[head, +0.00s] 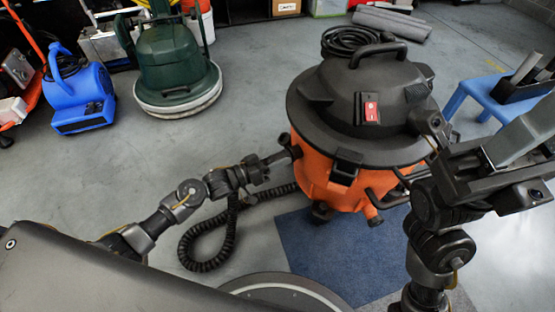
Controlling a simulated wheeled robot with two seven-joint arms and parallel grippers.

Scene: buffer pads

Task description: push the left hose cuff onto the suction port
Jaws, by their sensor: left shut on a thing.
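The orange vacuum drum (318,172) with its black lid (350,95) stands right of centre in the head view. My left gripper (268,165) reaches in from the left and is shut on a dark hose cuff (284,157) at the drum's left side. The suction port is hidden behind the cuff and fingers; I cannot tell how far the cuff sits on it. The black ribbed hose (190,247) loops on the floor below my left arm. My right arm stands at the right, close to the drum; its fingertips are not clear.
A blue mat (310,250) lies under and in front of the vacuum. A blue blower (85,100) and a green floor machine (175,70) stand at the back left. A blue stool (480,92) stands at the right. Grey floor between them is clear.

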